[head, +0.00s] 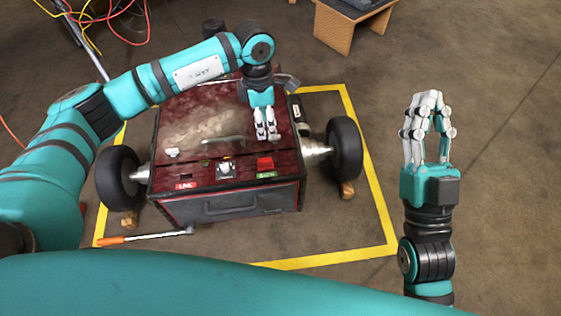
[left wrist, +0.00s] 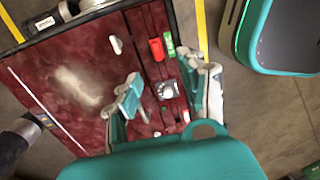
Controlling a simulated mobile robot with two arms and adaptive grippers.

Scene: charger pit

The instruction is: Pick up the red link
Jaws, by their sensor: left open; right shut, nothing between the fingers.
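The red link (head: 265,163) is a small red block on the front strip of the dark red cart's top, just behind a green label (head: 267,175). In the left wrist view the red link (left wrist: 157,48) lies upper centre, beside the green label (left wrist: 168,43). My left gripper (head: 267,134) is open, pointing down over the cart's top, a little behind the red link in the head view. Its fingers (left wrist: 168,90) straddle a silver knob in the left wrist view, with the link beyond them. My right gripper (head: 427,99) is shut and empty, off to the right of the cart.
The wheeled cart (head: 250,200) stands inside a yellow floor outline (head: 376,200). A silver knob (head: 225,168) and a red label (head: 186,185) are left of the link. An orange-handled tool (head: 125,239) lies in front. A wooden stand (head: 345,28) is behind; floor at right is clear.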

